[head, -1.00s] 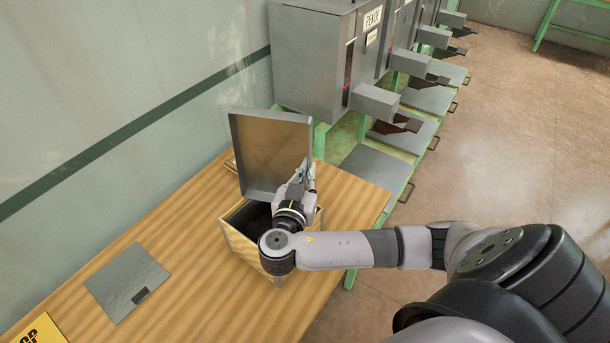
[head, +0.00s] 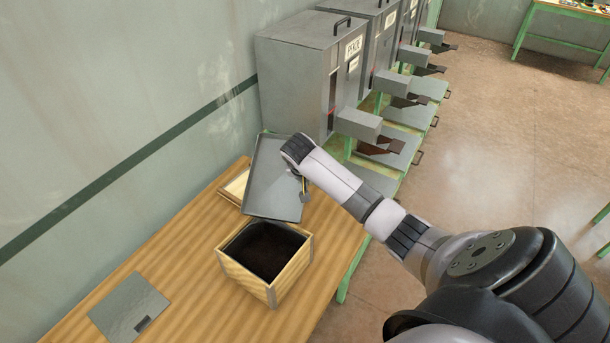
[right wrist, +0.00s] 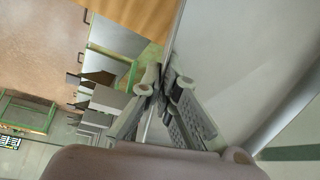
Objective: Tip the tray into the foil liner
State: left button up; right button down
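The grey metal tray (head: 276,180) is tilted steeply above the table, just behind the open wooden chest (head: 247,272). Its broad grey face shows in the head view, with no loose load visible on it. The chest has metal-edged corners and a dark interior (head: 265,250); I cannot clearly tell a foil liner from dark contents there. My right gripper (head: 304,190) is at the tray's right edge. In the right wrist view, its fingers (right wrist: 163,88) are closed on the rim of the tray (right wrist: 235,60). My left gripper is not in view.
A shallow pale wooden box (head: 234,187) is partly hidden behind the tray by the wall. A flat grey plate (head: 128,308) lies on the table (head: 190,262) left of the chest. Grey sorter machines (head: 300,75) stand in a row behind. Open floor lies at right.

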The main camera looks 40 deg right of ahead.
jog(key=shift+w+d+f+g+y, duration=0.4)
jog(key=shift+w+d+y, duration=0.1)
jog(key=shift+w+d, duration=0.2)
jog(key=shift+w+d+f+g+y+b, duration=0.4)
jog(key=shift+d+f+y+b, duration=0.1)
jog(key=shift+b, duration=0.45)
jog(key=w+d+f+g+y+b, duration=0.1)
jog(key=b, duration=0.4)
jog(key=w+d+f+g+y+b, duration=0.1)
jog(key=f+b, duration=0.1)
jog(key=b, duration=0.4)
jog(key=shift+d, duration=0.35)
jog(key=shift+r, duration=0.15)
notch_tip(320, 180, up, 4)
jog(key=p, duration=0.4)
jog(key=shift+p, duration=0.35)
jog(key=shift+s, duration=0.1)
